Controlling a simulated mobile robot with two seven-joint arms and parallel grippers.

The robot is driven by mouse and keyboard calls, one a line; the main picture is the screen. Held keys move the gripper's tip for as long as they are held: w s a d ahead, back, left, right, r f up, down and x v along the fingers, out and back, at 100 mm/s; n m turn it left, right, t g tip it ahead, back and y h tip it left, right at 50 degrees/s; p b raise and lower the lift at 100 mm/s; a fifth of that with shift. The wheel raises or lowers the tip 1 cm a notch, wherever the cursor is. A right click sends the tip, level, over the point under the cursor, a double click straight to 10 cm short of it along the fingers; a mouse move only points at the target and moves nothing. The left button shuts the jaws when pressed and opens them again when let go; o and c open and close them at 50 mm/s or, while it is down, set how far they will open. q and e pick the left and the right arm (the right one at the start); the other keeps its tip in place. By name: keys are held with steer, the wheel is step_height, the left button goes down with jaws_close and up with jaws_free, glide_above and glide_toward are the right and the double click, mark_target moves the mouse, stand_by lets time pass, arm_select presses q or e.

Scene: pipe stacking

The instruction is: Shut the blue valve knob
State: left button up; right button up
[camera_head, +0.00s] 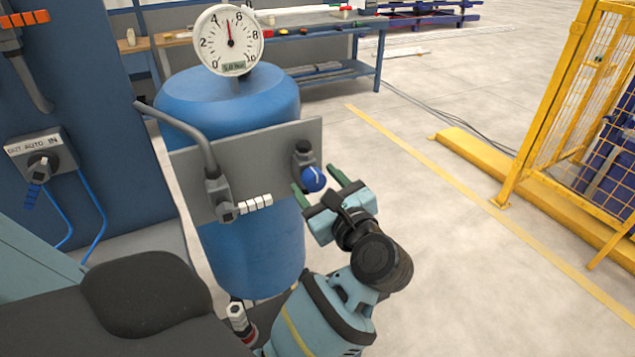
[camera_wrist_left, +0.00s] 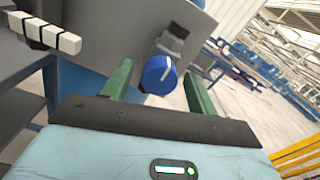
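The blue valve knob (camera_head: 314,180) sticks out from a dark valve body (camera_head: 303,154) on the right end of a grey plate (camera_head: 262,147). It has a white line on its face. My left gripper (camera_head: 311,176) is open in front of the knob, with one green finger on each side. In the left wrist view the knob (camera_wrist_left: 158,73) shows between the two spread fingers (camera_wrist_left: 158,70), with gaps on both sides. I cannot tell how far its tips reach along the knob. My right gripper is in neither view.
A blue tank (camera_head: 250,235) stands behind the plate, with a round gauge (camera_head: 231,40) above. A switch box (camera_head: 41,155) is far left.

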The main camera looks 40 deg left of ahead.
arm_select(q)
steer(key=c, duration=1)
steer(key=shift+o, duration=0.2)
steer(key=m+p, duration=0.1)
steer(key=m, duration=0.1)
steer(key=shift+r+m, duration=0.1)
steer(key=shift+m, duration=0.7)
steer(key=shift+m+p, duration=0.3)
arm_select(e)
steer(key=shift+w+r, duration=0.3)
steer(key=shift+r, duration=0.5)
arm_select(q)
steer(key=o, duration=1)
